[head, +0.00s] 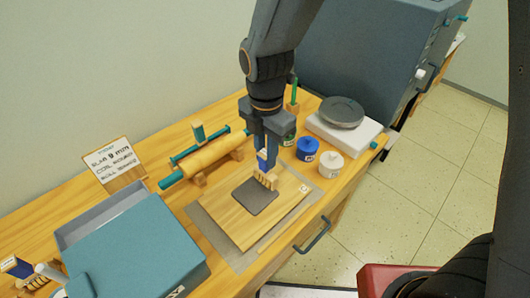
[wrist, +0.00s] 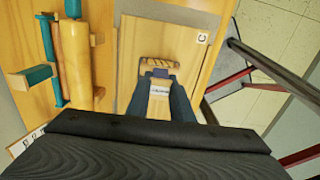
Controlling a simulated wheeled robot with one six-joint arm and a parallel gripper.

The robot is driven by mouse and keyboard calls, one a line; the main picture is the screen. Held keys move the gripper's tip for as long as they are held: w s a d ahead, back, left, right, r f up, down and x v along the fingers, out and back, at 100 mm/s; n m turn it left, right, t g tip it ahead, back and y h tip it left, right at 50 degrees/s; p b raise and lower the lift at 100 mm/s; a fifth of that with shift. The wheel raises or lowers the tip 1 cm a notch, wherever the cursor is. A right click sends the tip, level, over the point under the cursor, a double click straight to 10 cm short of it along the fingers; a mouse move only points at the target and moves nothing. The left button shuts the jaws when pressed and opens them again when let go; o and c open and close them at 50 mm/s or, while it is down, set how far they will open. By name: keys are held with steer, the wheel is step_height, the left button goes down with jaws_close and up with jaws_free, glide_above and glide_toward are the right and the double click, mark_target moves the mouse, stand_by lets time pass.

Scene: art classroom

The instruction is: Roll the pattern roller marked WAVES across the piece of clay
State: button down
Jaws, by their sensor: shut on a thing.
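My gripper (head: 266,150) is shut on the blue handle of a pattern roller, above the board's far side. The roller's ridged wooden cylinder (head: 266,180) points down beside the far right edge of the clay; I cannot tell if it touches. In the wrist view the cylinder (wrist: 158,66) lies just beyond my fingertips. The handle has a white label (wrist: 160,90), too small to read.
A rolling pin (head: 214,154) lies on supports left of the board. A blue-grey box (head: 135,245) stands at front left, near a sign (head: 108,162). Blue (head: 308,148) and white (head: 331,163) jars and a turntable (head: 342,112) stand right. The board's near half is clear.

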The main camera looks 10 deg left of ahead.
steer(key=shift+f, duration=0.6)
stand_by(0.9)
steer(key=shift+w+d, duration=0.25)
steer(key=shift+w, duration=0.1)
steer(key=shift+s+a, duration=0.15)
stand_by(0.4)
steer(key=shift+s+a+f, duration=0.15)
steer(key=shift+s+a, duration=0.2)
steer(key=shift+s, duration=0.25)
steer(key=shift+s+a, duration=0.15)
steer(key=shift+s+a+p, duration=0.35)
steer(key=shift+s+p, duration=0.1)
steer(key=shift+s, duration=0.1)
steer(key=shift+s+a+r+p, duration=0.2)
steer(key=shift+s+a+p, duration=0.15)
steer(key=shift+s+a, duration=0.15)
